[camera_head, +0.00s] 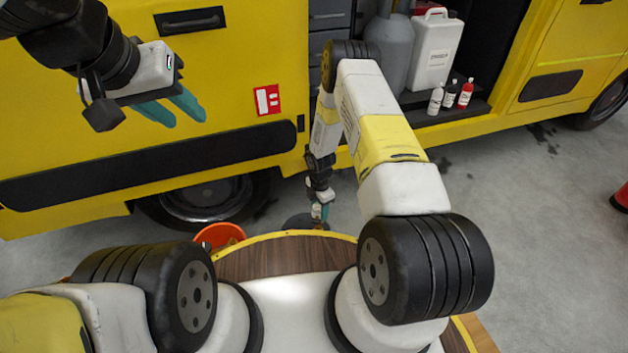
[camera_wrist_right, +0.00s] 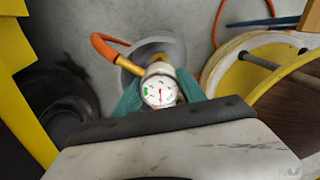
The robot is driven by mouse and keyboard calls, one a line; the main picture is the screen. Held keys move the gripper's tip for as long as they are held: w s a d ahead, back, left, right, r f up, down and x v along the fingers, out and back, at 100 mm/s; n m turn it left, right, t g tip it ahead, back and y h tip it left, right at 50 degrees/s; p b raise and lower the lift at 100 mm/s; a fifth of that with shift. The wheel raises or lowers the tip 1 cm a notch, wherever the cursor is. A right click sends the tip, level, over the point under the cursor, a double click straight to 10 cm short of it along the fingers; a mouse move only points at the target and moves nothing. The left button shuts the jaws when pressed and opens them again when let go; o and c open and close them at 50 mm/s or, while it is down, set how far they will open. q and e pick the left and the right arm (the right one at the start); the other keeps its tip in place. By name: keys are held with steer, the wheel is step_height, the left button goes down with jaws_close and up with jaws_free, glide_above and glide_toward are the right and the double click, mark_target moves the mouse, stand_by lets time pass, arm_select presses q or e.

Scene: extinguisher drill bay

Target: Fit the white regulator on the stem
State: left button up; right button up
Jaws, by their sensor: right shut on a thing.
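The white regulator (camera_wrist_right: 159,76), with a round dial facing up, sits between the teal fingers of my right gripper (camera_wrist_right: 160,96) in the right wrist view. That gripper is shut on it. In the head view, my right gripper (camera_head: 320,212) points down just beyond the yellow-rimmed edge in front of me. A grey round thing (camera_wrist_right: 178,50) lies below the regulator, and a brass-coloured part with an orange end (camera_wrist_right: 106,47) reaches left from beside it. I cannot make out the stem; the regulator and fingers may cover it. My left gripper (camera_head: 174,109) is open and empty at upper left.
A yellow vehicle (camera_head: 230,70) spans the back. Its open bay holds a grey cylinder (camera_head: 390,45), a white jug (camera_head: 434,52) and small bottles (camera_head: 450,93).

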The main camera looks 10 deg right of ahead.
steer(key=shift+f, duration=1.3)
steer(key=shift+f, duration=0.5)
stand_by(0.4)
steer(key=shift+f, duration=0.5)
steer(key=shift+f, duration=0.25)
steer(key=shift+f, duration=0.2)
steer(key=shift+f, duration=0.75)
stand_by(0.7)
steer(key=o, duration=1.5)
